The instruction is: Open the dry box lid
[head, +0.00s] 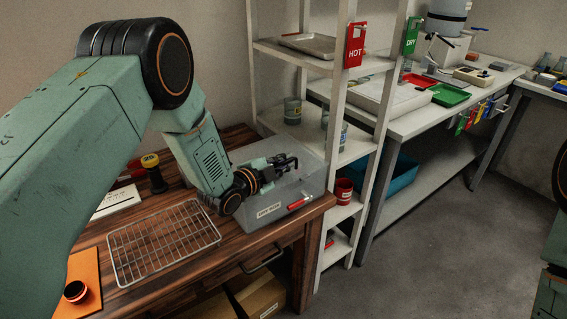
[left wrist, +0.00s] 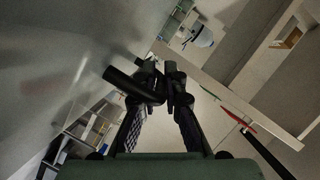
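The dry box (head: 305,187) is a translucent grey box with a white label and a red piece on its front, standing at the right end of the wooden table. My left gripper (head: 288,162) is at the top of the box, tilted over it. In the left wrist view, my gripper's black fingers (left wrist: 161,72) are close together beside a short black bar (left wrist: 125,82), which looks like a lid handle. The bar overlaps the fingers, so I cannot tell if they grip it. A translucent panel (left wrist: 60,50) fills the left. My right gripper is out of view.
A wire rack (head: 165,240) lies on the wooden table left of the box, with a black and yellow container (head: 154,175) behind it. A white shelf unit (head: 350,110) stands close on the box's right. A red cup (head: 343,191) sits on its lower shelf.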

